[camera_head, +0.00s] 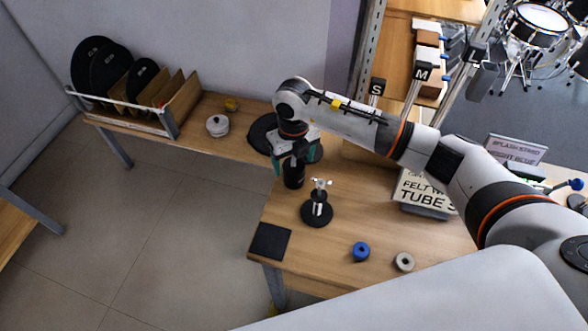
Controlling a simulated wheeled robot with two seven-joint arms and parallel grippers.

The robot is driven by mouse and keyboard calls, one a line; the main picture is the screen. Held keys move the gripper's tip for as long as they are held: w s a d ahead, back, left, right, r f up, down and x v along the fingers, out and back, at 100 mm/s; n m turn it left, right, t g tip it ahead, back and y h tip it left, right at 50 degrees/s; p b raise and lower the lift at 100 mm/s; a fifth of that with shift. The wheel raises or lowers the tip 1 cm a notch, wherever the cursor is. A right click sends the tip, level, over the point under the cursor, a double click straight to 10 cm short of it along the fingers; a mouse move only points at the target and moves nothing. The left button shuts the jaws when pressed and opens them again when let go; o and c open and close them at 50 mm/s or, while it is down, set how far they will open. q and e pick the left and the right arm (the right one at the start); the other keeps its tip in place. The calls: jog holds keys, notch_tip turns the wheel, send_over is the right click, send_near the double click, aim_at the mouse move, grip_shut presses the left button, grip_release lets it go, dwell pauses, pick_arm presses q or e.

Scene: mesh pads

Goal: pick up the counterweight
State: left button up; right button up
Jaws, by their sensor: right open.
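A dark cylinder (293,179), which looks like the counterweight, stands upright on the wooden table near its left edge. My right gripper (296,160), with teal fingers, is open and points down just above and around the cylinder's top. I cannot tell whether the fingers touch it. The gripper hides part of the area behind it. My left gripper is not in view.
A small stand (317,213) with a round black base and silver top is close in front. A black square pad (270,241), blue ring (361,251) and grey ring (404,262) lie nearer. A sign (427,192) stands right; a black disc (262,136) lies behind.

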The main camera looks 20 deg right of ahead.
aim_at(294, 168)
jog(key=shift+s+f, duration=0.1)
jog(key=shift+f, duration=1.65)
grip_shut()
jog(key=shift+r, duration=0.25)
